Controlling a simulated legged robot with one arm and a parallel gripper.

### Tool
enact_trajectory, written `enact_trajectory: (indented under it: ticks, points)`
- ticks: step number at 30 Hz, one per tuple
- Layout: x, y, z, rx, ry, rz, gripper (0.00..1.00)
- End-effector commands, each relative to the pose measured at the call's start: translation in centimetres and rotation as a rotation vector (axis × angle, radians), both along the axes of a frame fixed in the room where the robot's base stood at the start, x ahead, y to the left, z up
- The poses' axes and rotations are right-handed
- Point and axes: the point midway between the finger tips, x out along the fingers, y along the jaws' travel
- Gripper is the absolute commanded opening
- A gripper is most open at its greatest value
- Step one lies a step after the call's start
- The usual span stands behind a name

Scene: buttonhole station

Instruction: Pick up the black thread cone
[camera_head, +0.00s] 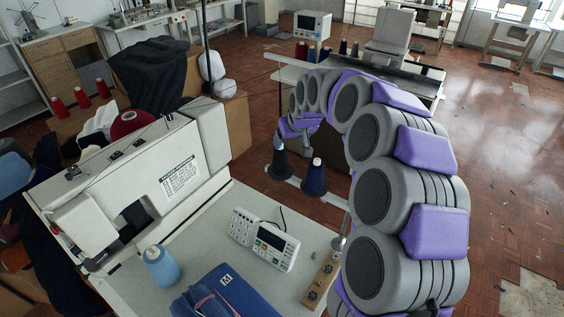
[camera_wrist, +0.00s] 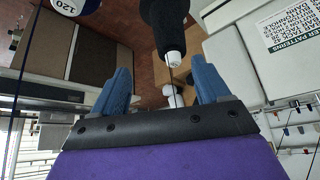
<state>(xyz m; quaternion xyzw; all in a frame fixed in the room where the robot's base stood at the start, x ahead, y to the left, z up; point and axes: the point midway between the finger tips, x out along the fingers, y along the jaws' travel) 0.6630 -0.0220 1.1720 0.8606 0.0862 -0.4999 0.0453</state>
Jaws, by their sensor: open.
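The black thread cone (camera_head: 279,166) stands upright on a pale rail beside the sewing table. In the wrist view the black thread cone (camera_wrist: 163,22) appears upside down, its white tip pointing into the space between my fingers. My gripper (camera_wrist: 161,70) has two blue fingers spread wide apart, one on each side of the cone's tip. Neither finger appears to touch the cone, and nothing is held. In the head view my arm arches over from the right and its end is just above the cone.
A navy thread cone (camera_head: 314,179) stands close to the right of the black one. The white sewing machine (camera_head: 135,190) is to the left.

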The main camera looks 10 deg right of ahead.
Motion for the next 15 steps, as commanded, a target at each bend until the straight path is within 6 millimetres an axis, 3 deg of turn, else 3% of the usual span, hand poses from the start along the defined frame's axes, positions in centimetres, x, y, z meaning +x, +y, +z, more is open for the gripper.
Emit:
enact_trajectory:
  ticks: [3, 15]
  points:
    - [1.0, 0.7, -2.2, -0.004, 0.003, 0.003, 0.76]
    - [3.0, 1.5, -5.0, -0.004, -0.001, 0.001, 0.76]
